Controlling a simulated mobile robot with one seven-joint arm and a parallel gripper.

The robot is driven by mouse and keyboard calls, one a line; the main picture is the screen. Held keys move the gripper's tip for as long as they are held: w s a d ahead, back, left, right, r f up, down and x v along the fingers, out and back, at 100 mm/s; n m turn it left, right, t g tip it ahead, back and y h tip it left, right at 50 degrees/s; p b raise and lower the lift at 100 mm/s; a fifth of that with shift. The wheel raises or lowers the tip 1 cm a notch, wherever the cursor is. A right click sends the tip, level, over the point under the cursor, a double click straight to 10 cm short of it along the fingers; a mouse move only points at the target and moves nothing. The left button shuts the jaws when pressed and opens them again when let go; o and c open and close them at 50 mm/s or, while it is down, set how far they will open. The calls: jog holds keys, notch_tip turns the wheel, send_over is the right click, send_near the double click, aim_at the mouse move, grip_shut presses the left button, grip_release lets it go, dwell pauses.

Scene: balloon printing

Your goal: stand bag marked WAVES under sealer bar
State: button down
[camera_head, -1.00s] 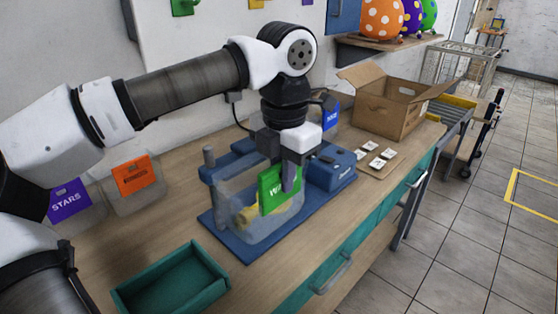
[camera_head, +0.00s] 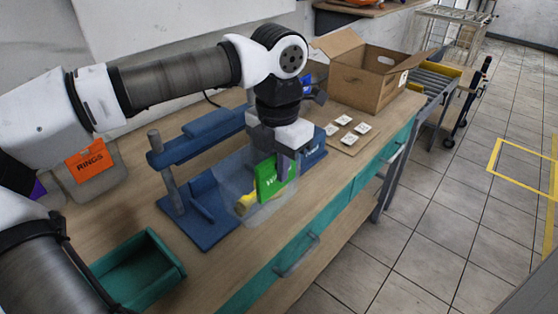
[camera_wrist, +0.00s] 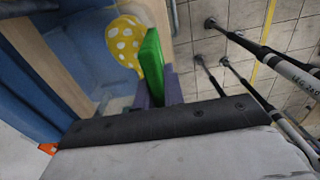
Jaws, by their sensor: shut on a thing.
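My gripper (camera_head: 284,165) is shut on the green header card of the clear WAVES bag (camera_head: 272,180). The bag hangs upright, with something yellow low inside it. In the wrist view the green card (camera_wrist: 152,65) is between my fingers, beside a yellow balloon with white dots (camera_wrist: 125,42). The blue sealer (camera_head: 200,205) stands on the bench, with its padded bar (camera_head: 205,136) raised on a post at the left. The bag is in front of the bar, over the front right part of the base. I cannot tell whether its bottom touches the base.
A clear bag with an orange RINGS card (camera_head: 90,165) stands at the back left. A teal tray (camera_head: 140,270) sits at the front left. A cardboard box (camera_head: 370,85) and a board with white cards (camera_head: 348,130) are at the right. A teal drawer front (camera_head: 290,255) marks the bench edge.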

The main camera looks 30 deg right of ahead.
aim_at(242, 164)
jog(key=f+b, duration=0.1)
jog(key=w+f, duration=0.1)
jog(key=f, duration=0.1)
jog(key=f+b, duration=0.1)
jog(key=f, duration=0.1)
jog(key=shift+w+a+f+b, duration=0.2)
jog(key=shift+w+a+b, duration=0.15)
jog(key=shift+w+a+r+p, duration=0.1)
jog(key=shift+w+a+p, duration=0.1)
jog(key=shift+w, duration=0.2)
jog(key=shift+w+a+r+p, duration=0.1)
jog(key=shift+w+p, duration=0.05)
jog(key=shift+w, duration=0.25)
jog(key=shift+w+a+f+p, duration=0.1)
jog(key=shift+w+a+p, duration=0.2)
jog(key=shift+w, duration=0.75)
jog(key=shift+w+a+f+p, duration=0.15)
jog(key=shift+w+a, duration=0.25)
jog(key=shift+w, duration=0.65)
jog(key=shift+w+a+f, duration=0.1)
jog(key=shift+w+a, duration=0.15)
jog(key=shift+w, duration=0.4)
jog(key=shift+w+a+f, duration=0.1)
jog(key=shift+w+a, duration=0.1)
jog(key=shift+w, duration=0.4)
jog(key=c, duration=1.4)
grip_release()
jog(key=shift+r, duration=0.1)
